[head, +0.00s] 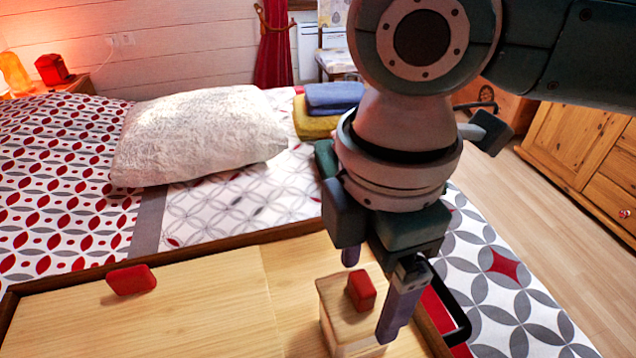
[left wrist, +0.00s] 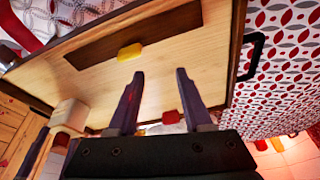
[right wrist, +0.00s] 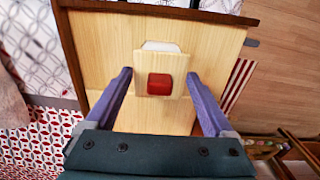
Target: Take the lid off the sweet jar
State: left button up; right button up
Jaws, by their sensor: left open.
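The sweet jar (head: 338,327) is a square pale wooden box on the wooden tray (head: 205,290). Its lid (right wrist: 143,86) carries a red block-shaped knob (head: 362,291), also seen in the right wrist view (right wrist: 160,84). My right gripper (head: 368,297) is open over the jar, with its purple fingers on either side of the lid and knob, not closed on them. The jar also shows in the left wrist view (left wrist: 70,115). My left gripper (left wrist: 160,72) is open and empty above the tray; it is not in the head view.
A red block (head: 131,280) lies on the tray's left part. A yellow block (left wrist: 130,52) shows in the left wrist view. A white piece (right wrist: 161,46) shows beside the lid. The tray has a dark rim and black handle (head: 459,318). A pillow (head: 200,135) lies behind.

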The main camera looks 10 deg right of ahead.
jog(key=c, duration=0.8)
